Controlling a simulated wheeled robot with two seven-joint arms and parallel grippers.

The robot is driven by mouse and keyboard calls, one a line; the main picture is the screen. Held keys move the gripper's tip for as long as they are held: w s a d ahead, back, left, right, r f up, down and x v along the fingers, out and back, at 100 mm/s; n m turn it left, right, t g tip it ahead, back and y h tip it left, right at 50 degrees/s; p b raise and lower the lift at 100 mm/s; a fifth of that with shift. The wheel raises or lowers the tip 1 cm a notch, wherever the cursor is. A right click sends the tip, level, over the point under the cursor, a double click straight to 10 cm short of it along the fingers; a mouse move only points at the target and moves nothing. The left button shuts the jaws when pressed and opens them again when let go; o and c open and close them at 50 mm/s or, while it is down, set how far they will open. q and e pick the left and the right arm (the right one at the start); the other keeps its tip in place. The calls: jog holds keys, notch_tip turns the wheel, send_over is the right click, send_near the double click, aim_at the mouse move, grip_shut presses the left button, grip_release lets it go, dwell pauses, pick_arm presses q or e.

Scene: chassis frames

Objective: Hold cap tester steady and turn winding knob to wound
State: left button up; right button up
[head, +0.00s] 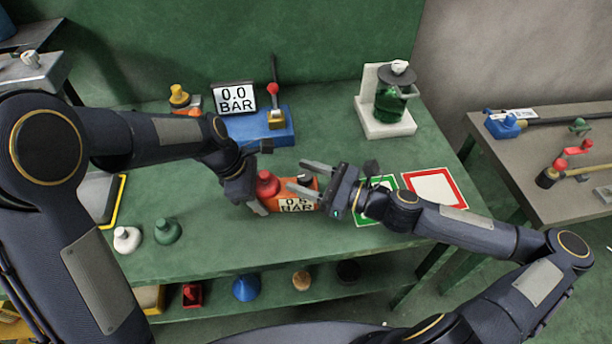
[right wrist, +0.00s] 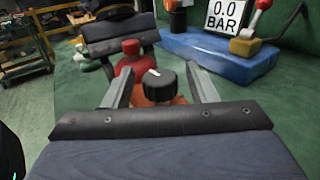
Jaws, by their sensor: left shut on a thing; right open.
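The cap tester (head: 307,207) is an orange block with a "0.5 BAR" label and a red cap-like top (head: 267,184), on the green bench. My left gripper (head: 262,200) is shut on it at its left end; its dark body also shows behind the red top in the right wrist view. The winding knob (right wrist: 161,86) is black with a white mark, above the orange body. My right gripper (right wrist: 161,90) is open, its two fingers either side of the knob with gaps visible. I cannot read the knob's setting.
A "0.0 BAR" display (head: 234,98) and a blue base (head: 262,127) with a lever stand behind. A green-framed card lies partly under my right arm, beside a red-framed card (head: 434,188). White (head: 127,240) and green (head: 167,231) caps stand front left.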

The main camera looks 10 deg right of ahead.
jog(key=c, duration=1)
jog(key=shift+a+m+t+h, duration=0.1)
jog(key=shift+m+t+h, duration=0.2)
jog(key=shift+t, duration=0.1)
jog(key=m+t+h, duration=0.3)
jog(key=shift+s+a+t, duration=0.1)
jog(key=shift+s+t, duration=0.05)
jog(key=shift+t, duration=0.15)
jog(key=shift+m+t+h, duration=1)
jog(key=shift+m+h, duration=0.1)
jog(key=shift+h, duration=0.3)
jog(key=o, duration=1)
